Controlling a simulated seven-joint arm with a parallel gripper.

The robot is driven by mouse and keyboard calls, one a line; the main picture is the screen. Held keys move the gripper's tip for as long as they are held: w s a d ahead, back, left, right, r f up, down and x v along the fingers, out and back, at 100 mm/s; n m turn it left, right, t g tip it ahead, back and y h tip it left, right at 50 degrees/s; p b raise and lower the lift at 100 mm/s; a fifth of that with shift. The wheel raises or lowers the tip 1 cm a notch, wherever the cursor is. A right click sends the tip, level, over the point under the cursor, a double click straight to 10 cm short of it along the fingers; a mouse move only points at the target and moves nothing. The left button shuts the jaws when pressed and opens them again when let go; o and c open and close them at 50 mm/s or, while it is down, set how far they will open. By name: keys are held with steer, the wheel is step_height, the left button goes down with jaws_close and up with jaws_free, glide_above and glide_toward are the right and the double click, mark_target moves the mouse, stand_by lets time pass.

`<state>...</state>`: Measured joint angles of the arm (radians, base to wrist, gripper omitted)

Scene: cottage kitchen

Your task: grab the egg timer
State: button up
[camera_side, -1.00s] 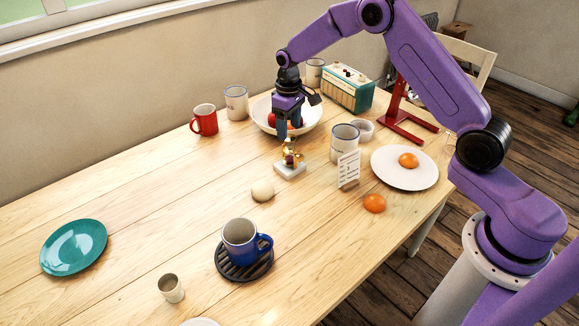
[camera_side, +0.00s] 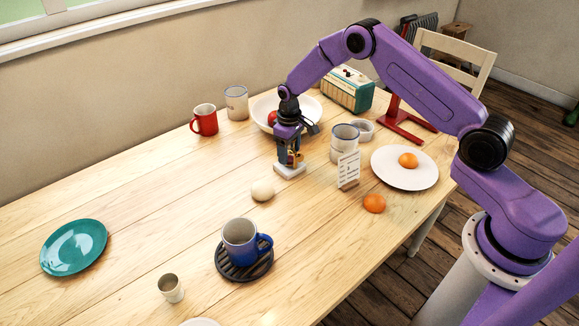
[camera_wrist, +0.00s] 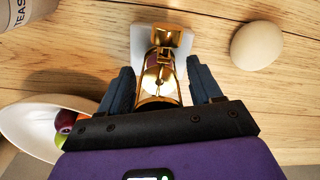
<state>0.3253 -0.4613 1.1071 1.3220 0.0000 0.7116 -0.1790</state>
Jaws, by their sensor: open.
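In the wrist view my gripper (camera_wrist: 160,88) is open, with one dark finger on each side of the gold frame. A gap shows between the right finger and the frame; the left finger is close to the frame, and I cannot tell whether it touches.
A white egg (camera_side: 262,190) lies just in front of the base. A fruit bowl (camera_side: 308,114) is close behind my gripper.

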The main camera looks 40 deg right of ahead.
jaws_close()
stand_by(1.3)
steer(key=shift+r, duration=0.1)
